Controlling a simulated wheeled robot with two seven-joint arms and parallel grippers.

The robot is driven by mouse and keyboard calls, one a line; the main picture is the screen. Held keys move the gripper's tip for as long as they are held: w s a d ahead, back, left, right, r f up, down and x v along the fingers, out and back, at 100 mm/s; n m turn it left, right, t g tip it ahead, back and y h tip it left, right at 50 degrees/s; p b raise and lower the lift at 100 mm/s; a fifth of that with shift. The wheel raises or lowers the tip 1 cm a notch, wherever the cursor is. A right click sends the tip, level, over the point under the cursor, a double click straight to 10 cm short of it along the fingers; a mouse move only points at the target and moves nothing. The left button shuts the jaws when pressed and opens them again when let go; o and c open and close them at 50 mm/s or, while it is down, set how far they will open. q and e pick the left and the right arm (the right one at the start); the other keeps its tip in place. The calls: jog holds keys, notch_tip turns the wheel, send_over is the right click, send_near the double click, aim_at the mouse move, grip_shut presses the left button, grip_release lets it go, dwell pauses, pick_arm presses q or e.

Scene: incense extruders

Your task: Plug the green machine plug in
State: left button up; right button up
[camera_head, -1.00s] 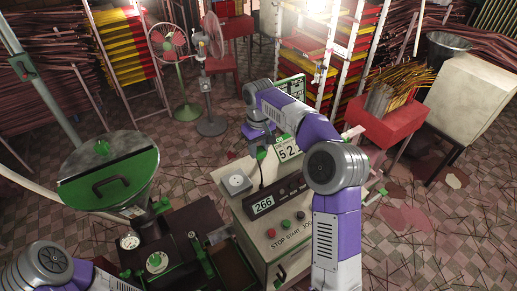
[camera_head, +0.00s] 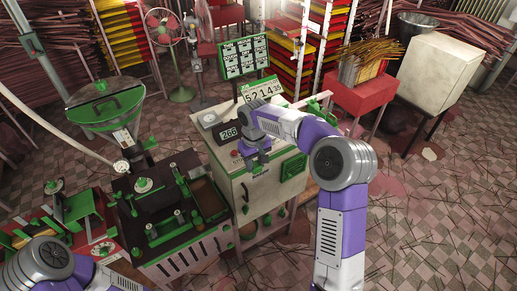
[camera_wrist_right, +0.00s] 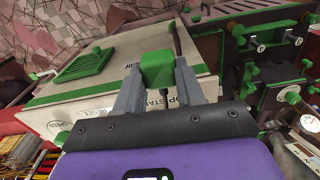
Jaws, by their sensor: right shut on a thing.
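My right gripper (camera_head: 257,162) hangs at the front edge of the cream control cabinet (camera_head: 228,168) in the head view. In the right wrist view its two grey fingers (camera_wrist_right: 157,88) are shut on a green block-shaped plug (camera_wrist_right: 157,66), with the cabinet (camera_wrist_right: 120,82) behind it. A thin dark line, perhaps its cord, shows just beyond the plug. In the head view the plug is too small to tell apart from the gripper. No socket can be made out clearly. My left arm shows at the lower left, but its gripper is out of the picture.
The green hopper machine (camera_head: 105,108) and a dark machine bed with green posts (camera_head: 165,212) stand left of the cabinet. A numbered sign (camera_head: 263,91) and a display (camera_head: 229,134) are at the cabinet top. Open tiled floor (camera_head: 440,220) lies to the right.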

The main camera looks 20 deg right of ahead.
jog(key=s+a+f+b, duration=0.2)
jog(key=s+f, duration=0.3)
jog(key=f, duration=0.3)
jog(key=s+a+f+m+b, duration=0.1)
jog(key=s+a+f+b, duration=0.2)
jog(key=s+f, duration=0.3)
notch_tip(320, 180, down, 3)
jog(key=shift+s+a+f, duration=0.1)
jog(key=shift+s+a, duration=0.05)
jog(key=shift+a, duration=0.6)
